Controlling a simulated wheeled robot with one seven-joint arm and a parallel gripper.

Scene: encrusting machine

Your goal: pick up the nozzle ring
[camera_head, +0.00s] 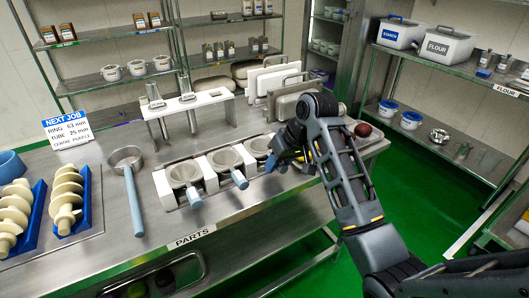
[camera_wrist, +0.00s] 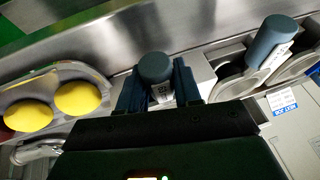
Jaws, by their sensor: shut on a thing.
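Three metal nozzle rings with blue handles sit in a row of white holders on the steel table: left (camera_head: 184,173), middle (camera_head: 225,159) and right (camera_head: 260,145). My gripper (camera_head: 273,163) is at the right ring's handle. In the wrist view my gripper (camera_wrist: 157,88) has a finger on each side of that blue handle (camera_wrist: 155,68) and is shut on it. The handle carries a small white label, too blurred to read. The ring body is hidden there by my gripper. Another blue-handled ring (camera_wrist: 271,40) sits beside it, apart from my fingers.
A long-handled ring-shaped tool (camera_head: 131,190) lies left of the holders. Blue racks with cream-coloured screws (camera_head: 68,200) stand further left. A job sign (camera_head: 68,129) and a white stand with metal tubes (camera_head: 187,102) are behind.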

